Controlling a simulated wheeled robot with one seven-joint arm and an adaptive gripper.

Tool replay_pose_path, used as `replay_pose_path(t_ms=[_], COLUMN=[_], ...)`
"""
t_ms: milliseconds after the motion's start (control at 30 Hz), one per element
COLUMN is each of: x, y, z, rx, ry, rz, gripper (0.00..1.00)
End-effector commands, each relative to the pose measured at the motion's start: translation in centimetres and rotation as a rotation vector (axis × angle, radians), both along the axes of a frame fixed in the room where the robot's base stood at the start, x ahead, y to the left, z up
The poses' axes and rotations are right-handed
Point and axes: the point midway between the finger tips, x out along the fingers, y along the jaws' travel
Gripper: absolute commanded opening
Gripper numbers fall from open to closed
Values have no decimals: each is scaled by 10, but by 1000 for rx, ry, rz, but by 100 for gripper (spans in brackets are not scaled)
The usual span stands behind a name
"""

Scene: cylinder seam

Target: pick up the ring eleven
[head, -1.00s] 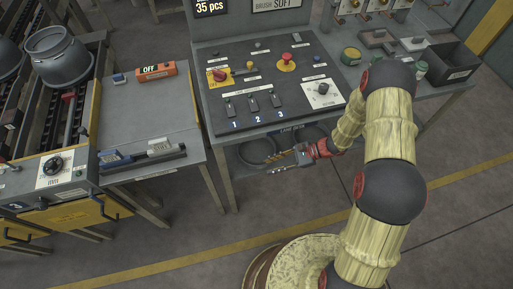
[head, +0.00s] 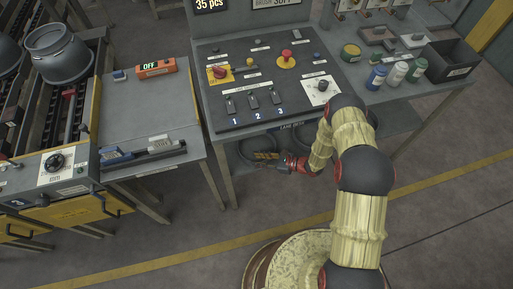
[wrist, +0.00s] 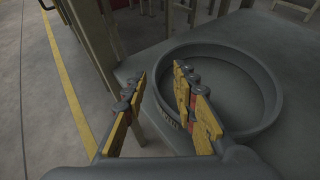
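A dark grey ring (wrist: 274,82) lies flat on the shelf under the control desk, a label on its outer wall partly behind a finger and unreadable. My gripper (wrist: 160,76) is open in the wrist view, with the ring's near-left wall showing between its fingers. The left finger is outside the ring, and the right finger overlaps its inside. I cannot tell whether either touches it. In the head view my gripper (head: 266,157) is under the desk's front edge, over the left ring (head: 243,152). A second ring (head: 300,139) shows partly to its right. I cannot read which is eleven.
The control desk (head: 222,124) overhangs the shelf (wrist: 215,50). Desk legs stand close to the left in the wrist view. A side table (head: 185,115) stands left of the desk. Several small jars and a dark bin (head: 455,60) sit on the desk's right.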

Motion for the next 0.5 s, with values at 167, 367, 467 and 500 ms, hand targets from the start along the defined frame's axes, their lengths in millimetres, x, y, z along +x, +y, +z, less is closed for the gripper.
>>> replay_pose_path(t_ms=[167,367,467,500], x=[1,8,10,11], y=[14,39,45,46], z=[-9,-22,-24,-24], rx=[0,0,0,0], ry=[1,-1,-1,-1], rz=[3,3,2,1], gripper=[28,28,28,28])
